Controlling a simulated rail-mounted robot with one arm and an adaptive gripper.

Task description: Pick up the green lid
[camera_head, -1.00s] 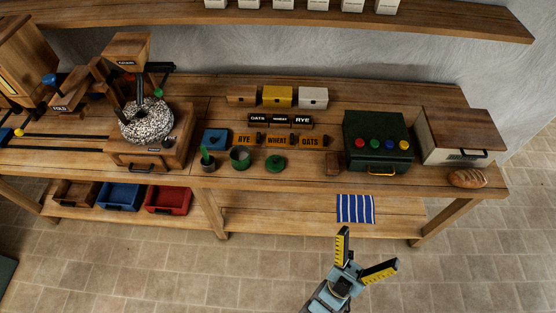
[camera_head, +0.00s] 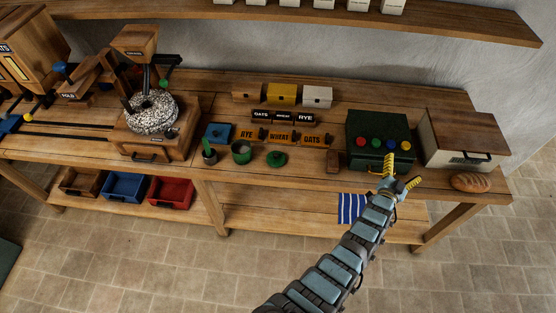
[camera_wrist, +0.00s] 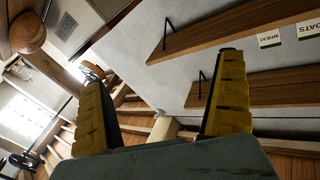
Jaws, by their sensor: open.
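The green lid (camera_head: 276,158) is a small round disc with a knob, lying on the bench top near its front edge. It stands just right of an open green pot (camera_head: 241,152). My gripper (camera_head: 402,172) is open and empty at the bench's front right, before the dark green box, well to the right of the lid. In the wrist view my two yellow fingers (camera_wrist: 160,105) are spread apart with nothing between them. The lid is not in the wrist view, which faces the wall shelves.
The dark green box (camera_head: 375,141) with coloured knobs, a bread loaf (camera_head: 471,182) and a wooden-lidded bin (camera_head: 464,136) are near my gripper. A plant pot (camera_head: 209,156) stands left.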

